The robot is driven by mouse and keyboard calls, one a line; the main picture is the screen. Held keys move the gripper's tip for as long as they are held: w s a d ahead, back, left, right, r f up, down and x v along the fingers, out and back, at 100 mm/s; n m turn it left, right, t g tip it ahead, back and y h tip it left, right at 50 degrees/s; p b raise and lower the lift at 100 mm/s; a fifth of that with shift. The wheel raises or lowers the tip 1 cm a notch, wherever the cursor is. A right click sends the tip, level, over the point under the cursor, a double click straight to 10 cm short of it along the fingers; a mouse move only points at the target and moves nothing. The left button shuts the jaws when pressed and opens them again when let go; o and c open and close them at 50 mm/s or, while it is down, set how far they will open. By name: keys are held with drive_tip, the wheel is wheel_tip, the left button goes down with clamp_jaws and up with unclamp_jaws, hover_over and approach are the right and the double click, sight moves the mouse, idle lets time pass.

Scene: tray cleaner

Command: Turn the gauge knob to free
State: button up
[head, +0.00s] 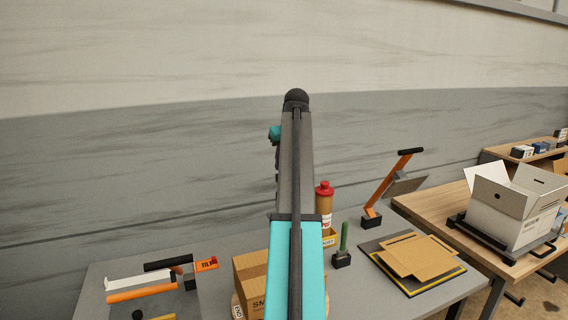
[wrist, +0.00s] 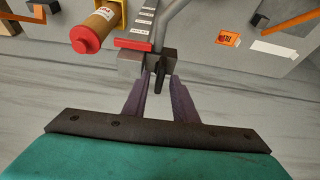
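In the wrist view my gripper (wrist: 160,84) is open, its two dark fingers apart. A small dark knob (wrist: 160,76) lies between or just beyond the fingertips; I cannot tell whether either finger touches it. The knob is on a grey block (wrist: 132,62) with a red bar (wrist: 134,44) and a pale strip with small labels (wrist: 143,20), which look like the gauge. The labels are too small to read, so the knob's setting is unclear. In the head view my arm hides the gauge and my gripper.
A red-capped bottle (wrist: 88,32) stands close to the gauge in the wrist view. The head view shows a cardboard box (head: 249,271), an orange lever (head: 385,186), flat cardboard on a dark mat (head: 415,288), orange-handled tools (head: 142,294) and a white box (head: 510,205) on another table.

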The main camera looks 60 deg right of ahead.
idle(0.4)
drive_tip(key=b+v, duration=0.4)
drive_tip(key=v, duration=0.9)
drive_tip(key=shift+r, duration=0.4)
idle(0.3)
